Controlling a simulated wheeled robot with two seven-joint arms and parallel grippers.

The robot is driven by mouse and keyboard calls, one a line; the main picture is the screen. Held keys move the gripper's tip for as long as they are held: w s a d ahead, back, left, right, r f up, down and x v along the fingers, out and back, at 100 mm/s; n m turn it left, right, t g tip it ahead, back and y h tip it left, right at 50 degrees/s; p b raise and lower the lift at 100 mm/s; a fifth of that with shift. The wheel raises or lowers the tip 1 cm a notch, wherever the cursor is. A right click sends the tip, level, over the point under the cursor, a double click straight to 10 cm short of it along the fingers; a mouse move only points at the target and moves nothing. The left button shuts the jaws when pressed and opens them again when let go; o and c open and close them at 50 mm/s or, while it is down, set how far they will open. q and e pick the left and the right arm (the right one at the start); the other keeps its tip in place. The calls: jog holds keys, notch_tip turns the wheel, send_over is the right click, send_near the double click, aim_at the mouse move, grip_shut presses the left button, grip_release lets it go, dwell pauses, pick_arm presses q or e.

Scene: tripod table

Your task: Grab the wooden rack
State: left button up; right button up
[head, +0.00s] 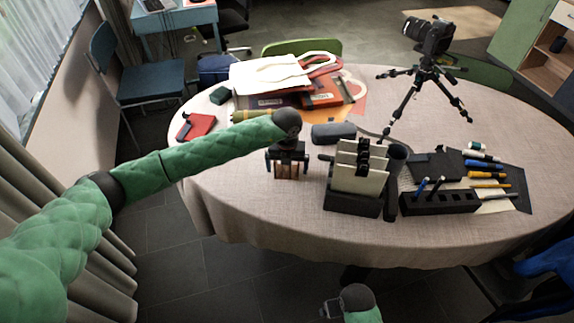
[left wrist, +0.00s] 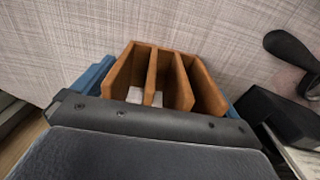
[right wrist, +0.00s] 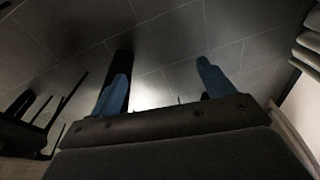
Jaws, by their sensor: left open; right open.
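The wooden rack (head: 286,171) is a small brown holder with upright dividers, standing on the cloth-covered table near its front left. My left gripper (head: 287,160) is right above it, pointing down, with its fingers on either side of it. My right gripper (head: 332,308) is open and empty, below the table's front edge. The right wrist view shows its blue fingers (right wrist: 160,85) apart over the dark floor tiles.
A black holder with cream panels (head: 358,180) stands just right of the rack, and a black pen block (head: 440,202) beyond it. A dark case (head: 333,132) lies behind. A camera on a tripod (head: 428,75) stands at the back right. The cloth left of the rack (head: 225,190) is clear.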

pick_arm(q)
jog(key=c, duration=1.1)
jog(key=shift+c, duration=0.2)
jog(key=shift+r, duration=0.15)
